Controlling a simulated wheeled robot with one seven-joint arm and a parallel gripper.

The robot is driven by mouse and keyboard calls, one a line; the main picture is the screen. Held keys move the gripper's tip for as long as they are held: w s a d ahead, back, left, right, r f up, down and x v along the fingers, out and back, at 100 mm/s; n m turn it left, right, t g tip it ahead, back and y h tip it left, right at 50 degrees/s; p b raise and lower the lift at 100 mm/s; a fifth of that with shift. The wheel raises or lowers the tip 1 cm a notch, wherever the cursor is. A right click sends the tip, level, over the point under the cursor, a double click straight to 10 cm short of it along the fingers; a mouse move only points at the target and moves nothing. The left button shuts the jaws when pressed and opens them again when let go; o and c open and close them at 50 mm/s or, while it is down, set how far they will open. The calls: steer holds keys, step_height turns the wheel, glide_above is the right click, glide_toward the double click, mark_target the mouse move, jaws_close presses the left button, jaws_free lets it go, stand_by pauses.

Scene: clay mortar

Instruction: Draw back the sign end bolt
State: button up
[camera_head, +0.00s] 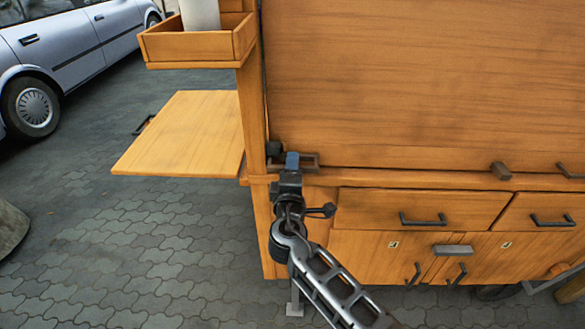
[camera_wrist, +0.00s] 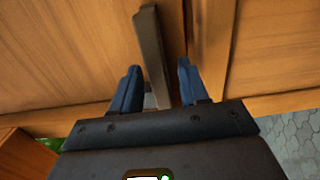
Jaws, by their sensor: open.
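The bolt at the left end of the cart's big upper panel shows in the head view as a dark bracket (camera_head: 312,160) low at the panel's left corner, partly hidden by my gripper (camera_head: 291,160). In the wrist view a dark bar (camera_wrist: 150,40), which looks like part of this bolt, runs between the two blue fingers of my gripper (camera_wrist: 157,75). My gripper is open, with one finger on each side of the bar. The bar's lower end is partly hidden by the gripper, and I cannot tell whether a finger touches it.
The wooden cart has a big panel (camera_head: 420,80), drawers (camera_head: 425,208) and doors below. A fold-out shelf (camera_head: 185,130) and a small tray (camera_head: 190,45) with a white cylinder (camera_head: 200,14) stick out left. A parked car (camera_head: 75,45) stands behind.

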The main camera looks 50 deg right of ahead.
mark_target(314, 172)
jaws_close()
stand_by(0.4)
steer(key=shift+s+d+f+b, duration=0.1)
steer(key=shift+s+d+b, duration=0.15)
steer(key=shift+s+d, duration=0.75)
steer(key=shift+s+d+b, duration=0.2)
steer(key=shift+s+d, duration=0.45)
steer(key=shift+s, duration=0.5)
jaws_free()
steer(key=shift+a, duration=0.1)
steer(key=b+v, duration=0.1)
steer(key=v, duration=0.6)
steer(key=shift+s+a, duration=0.25)
